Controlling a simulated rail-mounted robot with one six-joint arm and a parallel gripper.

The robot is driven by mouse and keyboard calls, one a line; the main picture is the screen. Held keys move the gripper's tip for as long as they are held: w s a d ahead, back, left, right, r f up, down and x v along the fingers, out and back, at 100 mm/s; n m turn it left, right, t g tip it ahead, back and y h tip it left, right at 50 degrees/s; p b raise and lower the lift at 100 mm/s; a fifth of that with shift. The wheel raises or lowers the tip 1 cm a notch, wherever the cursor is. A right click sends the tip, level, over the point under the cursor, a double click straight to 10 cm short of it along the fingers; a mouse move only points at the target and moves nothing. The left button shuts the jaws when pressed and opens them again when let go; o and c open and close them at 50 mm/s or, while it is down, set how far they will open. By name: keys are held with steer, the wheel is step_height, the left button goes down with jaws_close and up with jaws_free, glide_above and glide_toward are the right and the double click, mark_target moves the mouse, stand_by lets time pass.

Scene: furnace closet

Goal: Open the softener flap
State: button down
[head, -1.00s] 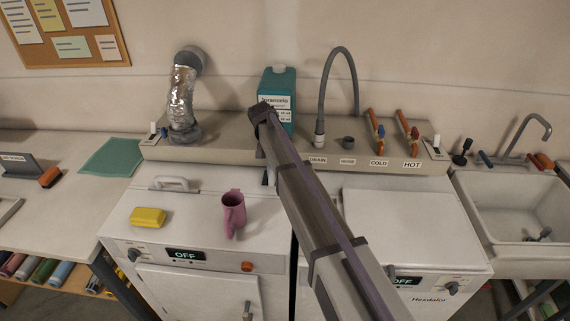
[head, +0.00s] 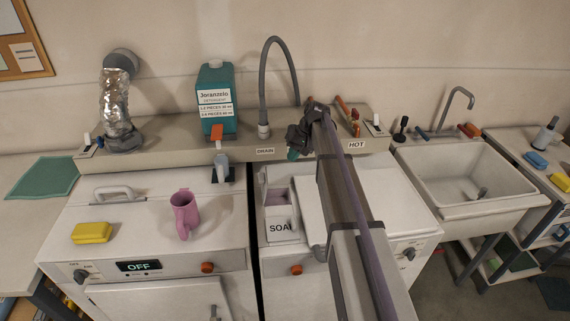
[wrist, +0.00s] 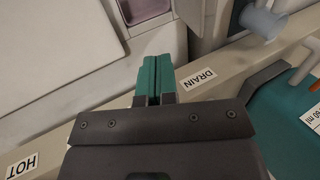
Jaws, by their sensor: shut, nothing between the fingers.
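I cannot read any softener label. An open compartment with a pinkish inside (head: 277,196) shows in the top left of the right-hand machine, with a lid marked SOAP (head: 282,231) in front of it. The compartment also shows at the top edge of the wrist view (wrist: 147,8). Part of this area is hidden by my arm, so I cannot tell which piece is the softener flap. My gripper (head: 296,153) is shut and empty, above the back ledge beside the DRAIN label. Its teal fingers (wrist: 157,72) are together in the wrist view, apart from the compartment.
The drain hose (head: 268,85) and detergent bottle (head: 217,105) stand on the ledge (head: 170,145) left of my gripper. The HOT label (head: 357,145) is to its right. A pink mug (head: 185,213) and yellow block (head: 91,232) sit on the left machine. A sink (head: 470,178) is at right.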

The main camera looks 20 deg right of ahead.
steer(key=a+f+b, duration=0.6)
steer(key=a, duration=0.1)
steer(key=shift+f, duration=0.2)
steer(key=shift+a, duration=0.1)
